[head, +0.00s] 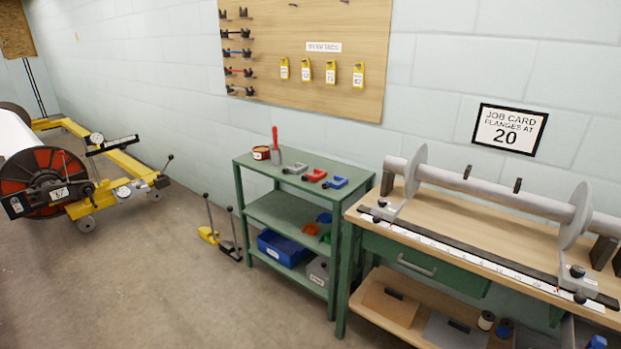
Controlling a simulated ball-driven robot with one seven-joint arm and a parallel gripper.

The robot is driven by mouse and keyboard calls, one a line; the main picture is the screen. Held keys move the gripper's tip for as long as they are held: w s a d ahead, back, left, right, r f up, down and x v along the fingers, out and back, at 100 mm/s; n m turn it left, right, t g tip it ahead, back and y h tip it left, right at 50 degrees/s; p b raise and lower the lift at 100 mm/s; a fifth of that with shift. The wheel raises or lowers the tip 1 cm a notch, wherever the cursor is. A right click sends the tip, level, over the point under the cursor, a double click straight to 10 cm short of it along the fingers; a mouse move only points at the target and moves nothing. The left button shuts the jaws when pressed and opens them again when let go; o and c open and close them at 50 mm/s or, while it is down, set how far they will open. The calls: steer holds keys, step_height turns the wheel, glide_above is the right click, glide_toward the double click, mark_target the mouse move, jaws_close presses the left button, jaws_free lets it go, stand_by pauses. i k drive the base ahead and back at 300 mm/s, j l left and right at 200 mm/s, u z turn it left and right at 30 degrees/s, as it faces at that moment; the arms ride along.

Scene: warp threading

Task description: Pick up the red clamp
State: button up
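The red clamp (314,175) lies on the top shelf of a green rack (262,165). It sits between a grey clamp (294,169) on its left and a blue clamp (335,183) on its right, close to both but apart. Nothing covers it. My gripper is not visible in the head view.
A workbench (455,205) with a flanged roller is right of the rack. A yellow trolley (95,200) stands far left. The floor in front is clear.

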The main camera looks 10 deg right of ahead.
mark_target(321, 173)
steer(key=i+l+u, duration=0.15)
steer(key=i, duration=0.3)
steer(key=i+l+u, duration=0.1)
steer(key=i+l, duration=0.2)
steer(key=i, duration=0.15)
steer(key=i+l+u, duration=0.15)
steer(key=i+l, duration=0.15)
steer(key=i, duration=0.1)
